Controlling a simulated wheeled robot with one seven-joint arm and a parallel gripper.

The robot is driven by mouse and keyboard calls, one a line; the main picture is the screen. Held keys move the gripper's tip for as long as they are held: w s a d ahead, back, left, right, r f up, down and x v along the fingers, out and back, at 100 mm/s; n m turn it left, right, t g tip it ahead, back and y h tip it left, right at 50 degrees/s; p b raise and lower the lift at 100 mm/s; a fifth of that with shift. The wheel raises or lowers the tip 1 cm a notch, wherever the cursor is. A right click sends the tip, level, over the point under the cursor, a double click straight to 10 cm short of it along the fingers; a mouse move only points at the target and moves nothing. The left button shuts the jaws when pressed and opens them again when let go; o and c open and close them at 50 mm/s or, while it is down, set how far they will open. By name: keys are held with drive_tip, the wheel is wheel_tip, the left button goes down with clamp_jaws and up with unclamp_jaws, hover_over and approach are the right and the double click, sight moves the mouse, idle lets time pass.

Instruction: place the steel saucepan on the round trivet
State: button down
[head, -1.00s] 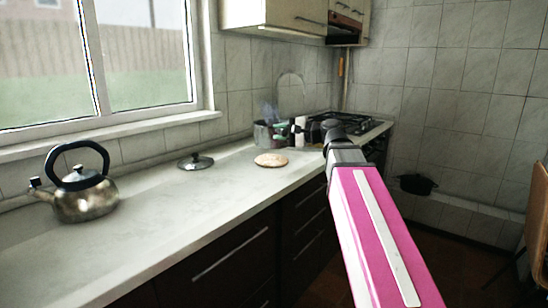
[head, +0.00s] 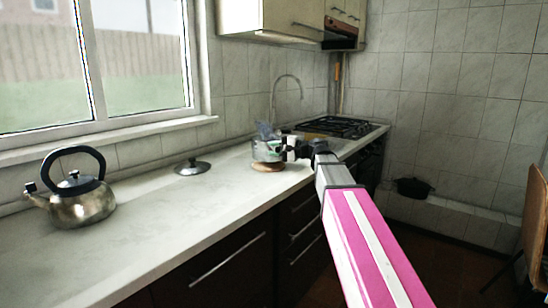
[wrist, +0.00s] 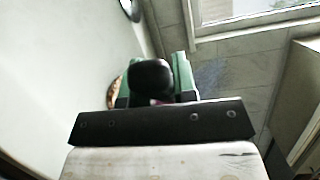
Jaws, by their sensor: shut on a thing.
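The steel saucepan (head: 265,153) is in the head view, upright over the round trivet (head: 267,167) on the counter. I cannot tell whether its base touches the trivet or hangs just above it. My gripper (head: 288,148) is at the pan's right side, shut on its handle. In the wrist view the green fingers close around the dark handle (wrist: 152,76), whose end faces the camera. The trivet's brown edge (wrist: 114,95) shows left of the fingers there. The pan's body is mostly hidden in the wrist view.
A kettle (head: 72,196) with a black handle stands on the left of the counter (head: 165,232). A lid (head: 192,168) lies left of the trivet. A gas hob (head: 338,127) is behind to the right. A dark pot (head: 413,188) is on the right ledge.

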drive_tip(key=shift+f, duration=1.55)
drive_tip(key=c, duration=0.9)
unclamp_jaws()
